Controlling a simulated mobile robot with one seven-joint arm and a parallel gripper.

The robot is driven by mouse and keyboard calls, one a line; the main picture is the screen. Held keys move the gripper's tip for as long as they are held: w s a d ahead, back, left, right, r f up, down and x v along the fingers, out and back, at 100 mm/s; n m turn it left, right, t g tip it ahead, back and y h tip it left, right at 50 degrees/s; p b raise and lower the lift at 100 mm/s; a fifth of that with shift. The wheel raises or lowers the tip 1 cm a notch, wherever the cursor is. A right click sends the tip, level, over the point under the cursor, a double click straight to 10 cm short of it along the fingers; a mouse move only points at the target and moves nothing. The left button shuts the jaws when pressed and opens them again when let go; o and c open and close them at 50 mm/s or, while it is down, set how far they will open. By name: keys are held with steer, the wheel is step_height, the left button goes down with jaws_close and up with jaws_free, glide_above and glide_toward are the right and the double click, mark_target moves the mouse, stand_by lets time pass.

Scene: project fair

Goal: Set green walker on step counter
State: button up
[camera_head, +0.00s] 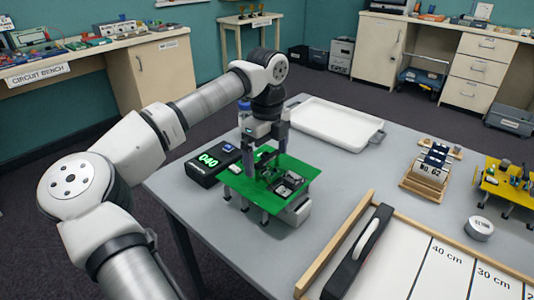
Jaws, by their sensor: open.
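The green walker (300,170) is a flat green plate with dark parts on top and thin legs below. It stands near the left part of the grey table. The step counter (203,171) is a black box with a lit green "040" display, just left of the walker and close to it. My gripper (265,157) points down over the walker's plate, its fingers apart around the dark parts on top. I cannot tell whether the fingers touch it. My gripper hides part of the walker's top, and the plate hides most of what is under it.
A white tray (318,112) lies behind the walker. A ruled track (458,268) with a wooden rail and a black-and-white bar fills the front right. The middle table is clear.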

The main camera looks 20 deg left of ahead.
step_height(320, 180, up, 13)
steer(key=shift+r+p, duration=0.15)
steer(key=shift+p, duration=0.3)
stand_by(0.4)
